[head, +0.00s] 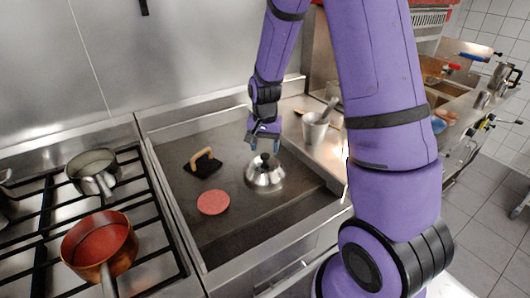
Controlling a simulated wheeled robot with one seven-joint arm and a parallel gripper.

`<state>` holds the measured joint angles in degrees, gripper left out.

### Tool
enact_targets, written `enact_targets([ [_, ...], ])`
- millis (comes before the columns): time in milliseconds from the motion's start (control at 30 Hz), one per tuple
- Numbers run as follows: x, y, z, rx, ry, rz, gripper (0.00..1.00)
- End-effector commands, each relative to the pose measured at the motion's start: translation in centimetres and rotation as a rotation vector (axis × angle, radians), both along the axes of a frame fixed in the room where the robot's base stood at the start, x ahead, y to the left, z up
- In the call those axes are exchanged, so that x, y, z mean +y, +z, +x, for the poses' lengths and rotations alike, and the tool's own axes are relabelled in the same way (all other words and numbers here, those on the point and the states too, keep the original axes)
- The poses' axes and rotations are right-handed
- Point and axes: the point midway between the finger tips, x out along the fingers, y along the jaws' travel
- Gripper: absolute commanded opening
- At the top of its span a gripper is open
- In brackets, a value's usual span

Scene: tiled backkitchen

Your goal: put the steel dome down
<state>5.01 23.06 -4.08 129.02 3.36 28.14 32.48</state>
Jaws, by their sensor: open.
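The steel dome (265,175) is a shiny, rounded cover with a dark knob on top. It sits upright on the dark griddle plate (240,219), right of a pink round patty (213,202). My gripper (264,144) is open, just above the dome, with its fingertips close to the knob. I cannot tell whether the fingers touch the knob.
A black press with a wooden handle (203,163) lies on the griddle, left of the dome. A steel container with a utensil (315,129) stands at the right. A copper pan (98,242) and a steel saucepan (92,170) sit on the stove at the left.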

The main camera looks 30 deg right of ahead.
Motion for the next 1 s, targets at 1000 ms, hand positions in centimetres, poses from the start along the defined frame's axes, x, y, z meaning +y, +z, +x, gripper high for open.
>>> enact_targets([
  [1000,2.3,17.9,-5.2,-0.129,0.194,-0.005,0.6],
])
